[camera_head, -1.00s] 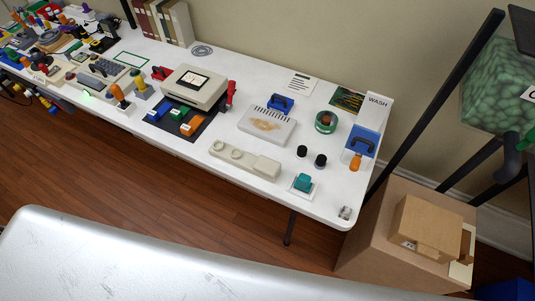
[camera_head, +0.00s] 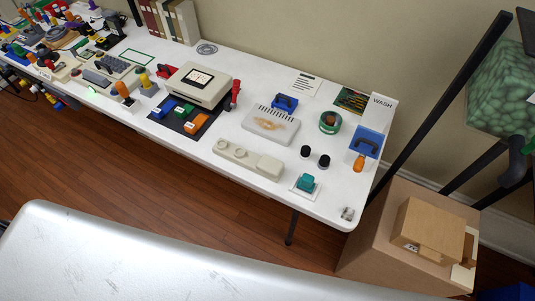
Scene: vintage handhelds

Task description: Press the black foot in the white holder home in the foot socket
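Two short black round pieces, a left one (camera_head: 305,152) and a right one (camera_head: 324,161), stand apart on the right part of the white table. Either may be the black foot; I cannot make out a white holder around them. A long beige part (camera_head: 268,166) with round features at its left end lies left of them. I cannot tell whether it has the foot socket. A small pale block with dark marks (camera_head: 347,213) sits at the table's front right corner; its details are too small to read. Neither of my grippers is in view.
A teal piece (camera_head: 307,182) sits on a white square at the front edge. A stained pale case (camera_head: 271,124), a green roll (camera_head: 330,122) and a blue tray (camera_head: 366,143) with an orange-handled tool (camera_head: 359,162) stand nearby. A cardboard box (camera_head: 430,231) is right of the table.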

